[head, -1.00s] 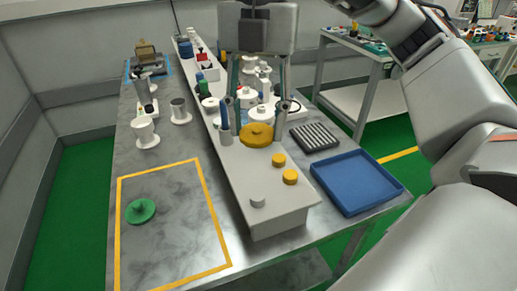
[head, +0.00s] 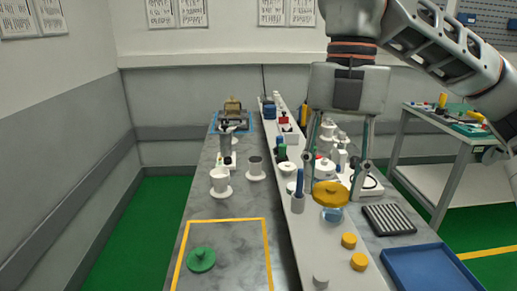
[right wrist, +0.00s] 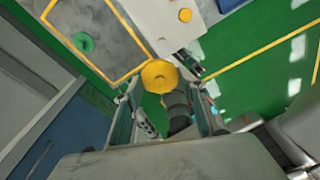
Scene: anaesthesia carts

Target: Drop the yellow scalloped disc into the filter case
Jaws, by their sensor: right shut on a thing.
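The yellow scalloped disc (head: 330,190) is held in my right gripper (head: 335,178), whose two fingers come down on either side of it. It also shows in the right wrist view (right wrist: 159,76), between the fingertips. A pale blue, see-through round thing (head: 332,214) shows just under the disc in the head view. It may be the filter case, but the disc hides its top, and I cannot tell whether the two touch. My left gripper is not in view.
Small yellow knobs (head: 349,240) and a grey one (head: 320,281) sit near the front of the raised white shelf. A blue tray (head: 430,272) and a dark ribbed rack (head: 389,219) lie to the right. A green disc (head: 201,259) lies inside the yellow outline on the left.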

